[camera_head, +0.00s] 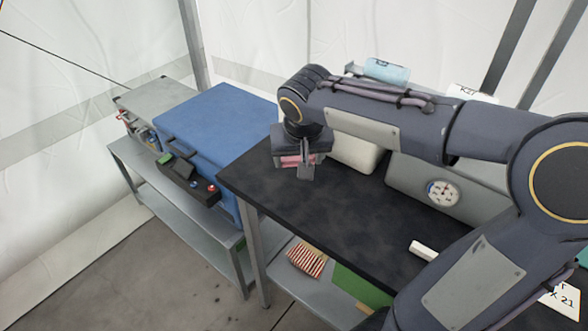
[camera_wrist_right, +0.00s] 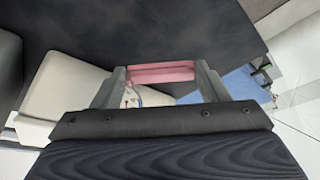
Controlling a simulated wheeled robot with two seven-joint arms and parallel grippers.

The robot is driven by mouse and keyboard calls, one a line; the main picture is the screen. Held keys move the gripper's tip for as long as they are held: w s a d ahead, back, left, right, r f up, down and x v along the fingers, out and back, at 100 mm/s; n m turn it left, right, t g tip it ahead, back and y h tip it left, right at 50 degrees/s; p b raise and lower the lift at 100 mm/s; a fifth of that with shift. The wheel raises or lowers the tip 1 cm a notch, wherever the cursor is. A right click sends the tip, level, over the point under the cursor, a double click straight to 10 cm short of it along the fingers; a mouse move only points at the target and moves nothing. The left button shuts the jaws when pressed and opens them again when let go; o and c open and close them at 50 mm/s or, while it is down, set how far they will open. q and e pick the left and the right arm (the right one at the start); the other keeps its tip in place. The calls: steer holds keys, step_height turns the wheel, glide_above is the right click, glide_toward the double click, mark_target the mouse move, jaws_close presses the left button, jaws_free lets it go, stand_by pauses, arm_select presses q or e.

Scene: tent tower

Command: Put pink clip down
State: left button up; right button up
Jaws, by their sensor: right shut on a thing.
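The pink clip (camera_wrist_right: 161,74) is between the two fingers of my right gripper (camera_wrist_right: 160,80) in the right wrist view. The fingers are shut on it. In the head view a bit of the pink clip (camera_head: 291,160) shows under the right gripper (camera_head: 297,168), over the far left part of the black tabletop (camera_head: 330,205). I cannot tell whether the clip touches the tabletop. Much of the clip is hidden by the gripper in the head view. My left gripper is not in view.
A white rounded object (camera_head: 356,152) stands close behind the gripper, beside a grey box with a dial (camera_head: 443,192). A blue box (camera_head: 222,125) stands to the left on a metal stand. The middle of the tabletop is clear.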

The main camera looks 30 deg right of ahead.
mark_target(295, 157)
steer(key=w+f, duration=0.1)
steer(key=f, duration=0.1)
steer(key=w+f, duration=0.1)
steer(key=shift+w+d+f, duration=0.15)
steer(key=shift+w+d, duration=0.1)
steer(key=shift+w, duration=0.05)
steer(key=shift+w+f+b, duration=0.1)
steer(key=shift+f+b, duration=0.2)
steer(key=shift+f, duration=1.3)
steer(key=shift+f, duration=0.1)
steer(key=o, duration=0.5)
steer(key=shift+f, duration=0.1)
steer(key=o, duration=0.4)
steer(key=shift+o, duration=0.2)
steer(key=shift+r, duration=0.3)
steer(key=p+v, duration=0.1)
steer(key=v, duration=1.1)
